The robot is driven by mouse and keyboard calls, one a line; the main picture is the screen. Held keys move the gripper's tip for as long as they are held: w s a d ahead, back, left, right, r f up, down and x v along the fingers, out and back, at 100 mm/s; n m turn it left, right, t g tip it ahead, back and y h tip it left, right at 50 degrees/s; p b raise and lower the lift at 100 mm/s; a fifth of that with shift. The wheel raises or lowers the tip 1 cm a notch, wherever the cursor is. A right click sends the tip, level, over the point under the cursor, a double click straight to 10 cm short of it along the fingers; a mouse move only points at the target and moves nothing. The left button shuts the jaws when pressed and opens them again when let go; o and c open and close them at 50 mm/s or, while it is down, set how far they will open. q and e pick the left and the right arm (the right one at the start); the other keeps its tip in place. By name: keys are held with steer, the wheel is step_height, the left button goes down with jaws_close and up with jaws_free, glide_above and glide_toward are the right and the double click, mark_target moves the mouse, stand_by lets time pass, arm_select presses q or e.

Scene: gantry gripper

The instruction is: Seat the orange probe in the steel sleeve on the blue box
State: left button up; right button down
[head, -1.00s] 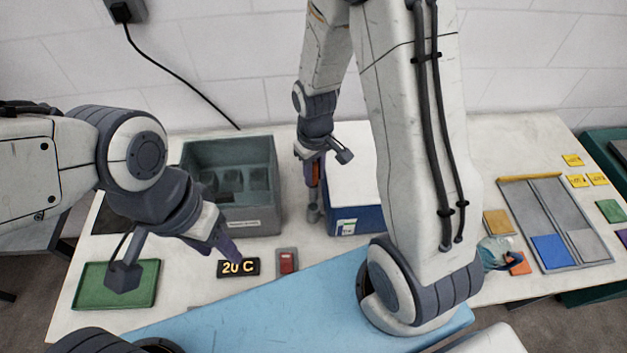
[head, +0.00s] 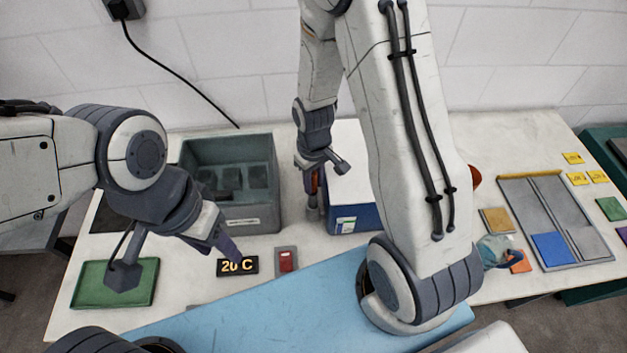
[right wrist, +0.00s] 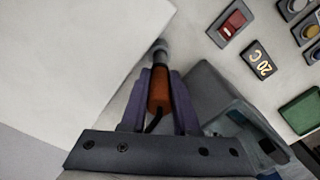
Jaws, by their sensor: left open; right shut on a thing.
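The blue box (head: 367,218) has a white top and a label and stands at the middle back of the table, partly hidden by my right arm. A grey steel sleeve (head: 313,214) shows low beside its left face. My right gripper (right wrist: 162,78) is shut on the orange probe (right wrist: 159,92), with a purple finger on each side. The probe also shows in the head view (head: 315,184), above the sleeve. In the right wrist view the sleeve (right wrist: 160,50) lies in line with the probe's far end; I cannot tell how deep the probe sits. My left gripper (head: 229,245) is open and empty.
A grey bin (head: 250,219) stands left of the box. In front are a "20 C" display (head: 238,267), a red switch (head: 286,260) and a green tray (head: 118,285). A divided grey tray (head: 520,210) lies at the right. My right arm hides the table's middle.

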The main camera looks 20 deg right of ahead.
steer(key=c, duration=0.9)
jaws_free()
steer(key=shift+c, duration=0.2)
steer(key=shift+r, duration=0.1)
